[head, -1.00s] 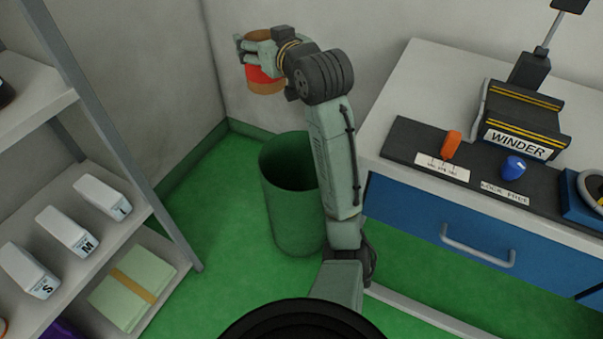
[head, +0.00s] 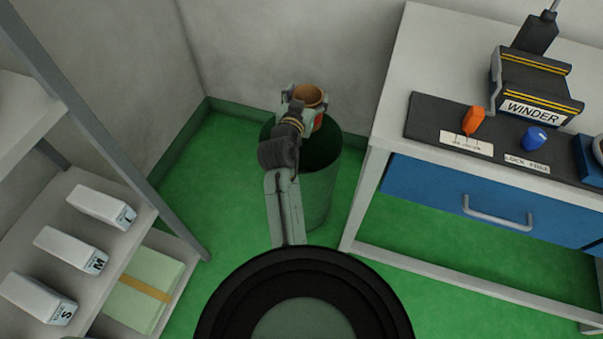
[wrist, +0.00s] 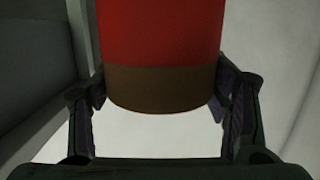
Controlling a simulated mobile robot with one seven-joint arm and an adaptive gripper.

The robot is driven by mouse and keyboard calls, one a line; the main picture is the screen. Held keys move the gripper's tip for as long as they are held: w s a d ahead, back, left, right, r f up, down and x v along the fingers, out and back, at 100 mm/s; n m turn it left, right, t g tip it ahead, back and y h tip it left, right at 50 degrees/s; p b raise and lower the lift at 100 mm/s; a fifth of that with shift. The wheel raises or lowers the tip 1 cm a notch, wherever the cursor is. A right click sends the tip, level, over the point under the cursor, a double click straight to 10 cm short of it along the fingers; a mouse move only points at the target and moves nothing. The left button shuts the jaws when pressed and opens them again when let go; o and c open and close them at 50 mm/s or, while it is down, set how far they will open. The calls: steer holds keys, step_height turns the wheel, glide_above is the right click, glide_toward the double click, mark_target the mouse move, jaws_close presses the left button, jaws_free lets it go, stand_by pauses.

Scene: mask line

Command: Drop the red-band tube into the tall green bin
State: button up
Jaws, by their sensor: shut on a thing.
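The red-band tube (head: 310,96) is a brown, open-topped cylinder with a red band. In the head view it is upright, over the far part of the tall green bin's mouth; its height above the rim is hard to tell. My gripper (head: 303,107) is shut on the tube. In the wrist view the tube (wrist: 161,60) fills the upper middle, red above a brown end, with a finger on each side. The tall green bin (head: 321,190) stands on the floor, its dark mouth partly hidden by my arm.
A bench (head: 400,60) with a winder (head: 535,108), an orange knob, a blue knob and a blue drawer (head: 460,195) stands right of the bin. A shelf (head: 150,215) with white boxes is at left. Walls rise close behind the bin; green floor is clear on its left.

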step_height(320, 180, down, 6)
steer(key=b, duration=0.4)
steer(key=o, duration=1.6)
steer(key=shift+s, duration=0.1)
steer(key=shift+o, duration=0.2)
steer(key=shift+f, duration=0.1)
steer(key=v, duration=1.2)
